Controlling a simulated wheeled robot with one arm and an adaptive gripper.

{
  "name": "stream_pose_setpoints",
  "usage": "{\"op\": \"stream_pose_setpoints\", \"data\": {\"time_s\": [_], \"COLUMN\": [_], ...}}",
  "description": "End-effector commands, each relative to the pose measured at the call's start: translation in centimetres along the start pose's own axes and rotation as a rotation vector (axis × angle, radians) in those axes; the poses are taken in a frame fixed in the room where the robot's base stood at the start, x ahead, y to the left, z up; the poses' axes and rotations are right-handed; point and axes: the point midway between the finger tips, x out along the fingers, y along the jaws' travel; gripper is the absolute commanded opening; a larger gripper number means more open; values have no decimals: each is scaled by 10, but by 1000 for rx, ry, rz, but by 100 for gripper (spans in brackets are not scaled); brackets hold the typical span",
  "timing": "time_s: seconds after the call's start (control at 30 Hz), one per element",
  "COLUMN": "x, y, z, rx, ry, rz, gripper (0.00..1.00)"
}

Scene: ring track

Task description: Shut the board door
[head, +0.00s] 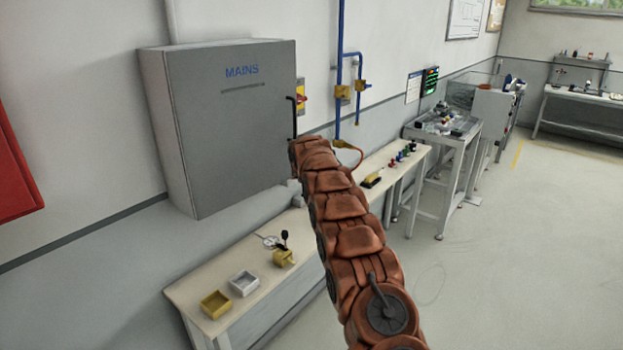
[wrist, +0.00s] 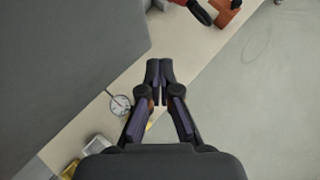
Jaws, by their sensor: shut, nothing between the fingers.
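The grey board (head: 225,120), marked MAINS, hangs on the wall in the head view. Its door faces me with a dark upright handle (head: 294,116) at the right edge. The door looks close to flush with the box; I cannot tell whether a small gap is left at the right edge. In the wrist view a large grey surface of the board (wrist: 60,65) fills the upper left. My gripper (wrist: 159,68) is shut and empty, over the bench, right of that surface and apart from it in the picture. In the head view my arm hides the gripper beside the door's lower right edge.
A narrow bench (head: 215,285) runs below the board, with a yellow bin (head: 215,304), a white bin (head: 244,283) and a round gauge (wrist: 120,104). Blue pipes (head: 338,75) and an orange cable (head: 350,150) are right of the board. The floor at right is clear.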

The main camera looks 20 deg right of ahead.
Motion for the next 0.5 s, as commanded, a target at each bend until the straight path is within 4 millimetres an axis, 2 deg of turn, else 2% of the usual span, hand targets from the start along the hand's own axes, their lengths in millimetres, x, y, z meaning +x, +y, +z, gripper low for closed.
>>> {"op": "stream_pose_setpoints", "data": {"time_s": [0.5], "x": [2], "y": [-11], "z": [2], "rx": [-2], "ry": [-1], "rz": [3], "gripper": [0]}}
